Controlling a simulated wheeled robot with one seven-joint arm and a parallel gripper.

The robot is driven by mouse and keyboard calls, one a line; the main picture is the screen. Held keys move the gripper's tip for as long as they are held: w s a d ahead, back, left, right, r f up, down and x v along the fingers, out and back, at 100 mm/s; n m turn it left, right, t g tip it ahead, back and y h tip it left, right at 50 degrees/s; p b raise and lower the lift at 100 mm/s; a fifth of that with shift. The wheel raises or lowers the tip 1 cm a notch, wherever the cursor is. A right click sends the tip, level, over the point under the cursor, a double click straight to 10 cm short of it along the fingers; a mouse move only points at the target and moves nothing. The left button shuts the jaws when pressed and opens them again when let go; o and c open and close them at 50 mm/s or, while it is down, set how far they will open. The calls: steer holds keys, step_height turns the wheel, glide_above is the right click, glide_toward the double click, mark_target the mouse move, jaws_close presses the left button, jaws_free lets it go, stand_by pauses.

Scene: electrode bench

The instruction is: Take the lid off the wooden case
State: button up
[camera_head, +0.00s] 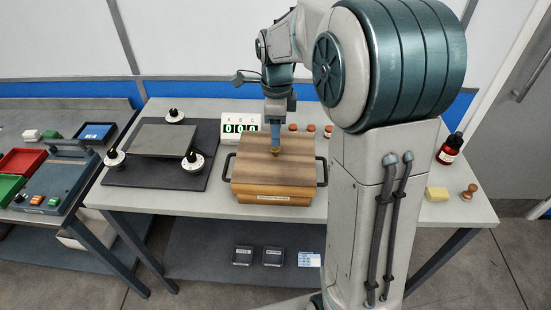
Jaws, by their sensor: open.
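The wooden case (273,191) sits on the grey bench, with a label on its front and a dark handle on each side. Its brown lid (305,168) lies on top of it. My gripper (276,151) is open and points down over the middle of the lid, at a small brass-coloured knob (276,153). The fingers hide part of the knob, and I cannot tell whether they touch it.
A counter display (240,128) stands behind the case. A dark mat (207,139) with a grey plate (163,140) and dials lies left. A red-brown bottle (450,148), yellow block (437,194) and wooden stamp (469,192) stand right. The bench front left (150,205) is clear.

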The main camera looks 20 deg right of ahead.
mark_target(275, 148)
steer(key=shift+s+a+f+p, duration=0.1)
steer(key=shift+f+p, duration=0.1)
steer(key=shift+f, duration=1.15)
steer(key=shift+a+f+p, duration=0.1)
steer(key=shift+f+p, duration=0.1)
steer(key=shift+f, duration=1.15)
jaws_close()
